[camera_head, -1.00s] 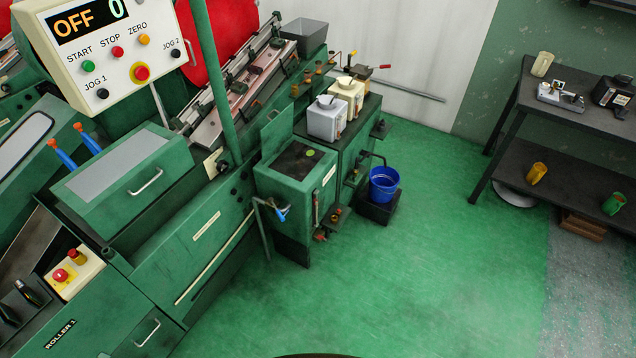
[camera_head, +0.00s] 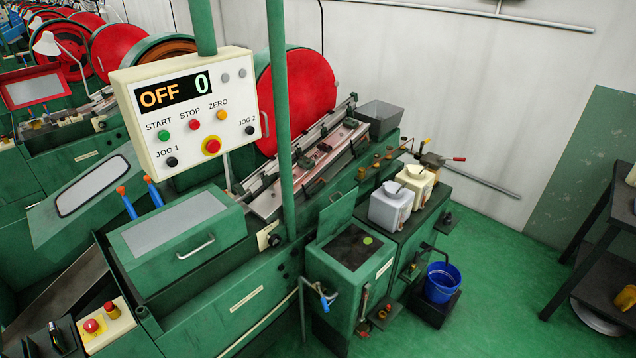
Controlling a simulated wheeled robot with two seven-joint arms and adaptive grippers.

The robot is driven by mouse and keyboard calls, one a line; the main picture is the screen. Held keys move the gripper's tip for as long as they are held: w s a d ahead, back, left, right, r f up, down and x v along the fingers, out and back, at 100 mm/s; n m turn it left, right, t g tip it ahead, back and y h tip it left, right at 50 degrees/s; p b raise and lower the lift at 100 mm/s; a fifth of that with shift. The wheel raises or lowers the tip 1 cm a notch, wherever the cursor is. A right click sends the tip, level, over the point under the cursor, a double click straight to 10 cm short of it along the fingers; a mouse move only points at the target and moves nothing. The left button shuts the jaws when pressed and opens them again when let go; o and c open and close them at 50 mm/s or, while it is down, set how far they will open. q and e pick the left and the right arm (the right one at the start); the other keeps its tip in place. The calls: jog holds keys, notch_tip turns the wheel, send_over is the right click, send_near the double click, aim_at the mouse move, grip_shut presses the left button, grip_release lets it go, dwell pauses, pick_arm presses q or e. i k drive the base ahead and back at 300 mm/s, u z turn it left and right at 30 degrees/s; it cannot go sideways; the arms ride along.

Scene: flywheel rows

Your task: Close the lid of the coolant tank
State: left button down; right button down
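The coolant tank (camera_head: 332,279) is a green box at the lower middle, on the near side of the machine. Its top opening (camera_head: 350,247) shows dark, with a small yellow-green spot in it. The green lid (camera_head: 337,215) stands raised at the back left edge of the opening, so the tank is open. A tap with a blue handle (camera_head: 324,300) is on the tank's near left side. Neither of my grippers shows in the head view.
A control panel (camera_head: 187,118) hangs at upper left beside a green post (camera_head: 280,110). Two pale jugs (camera_head: 390,207) stand behind the tank. A blue bucket (camera_head: 441,283) sits to its right. Green floor (camera_head: 500,290) is clear between the bucket and a dark table (camera_head: 606,225).

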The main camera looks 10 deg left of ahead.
aim_at(331, 217)
jog(key=u, duration=0.55)
jog(key=i, duration=1.15)
jog(key=u, duration=0.5)
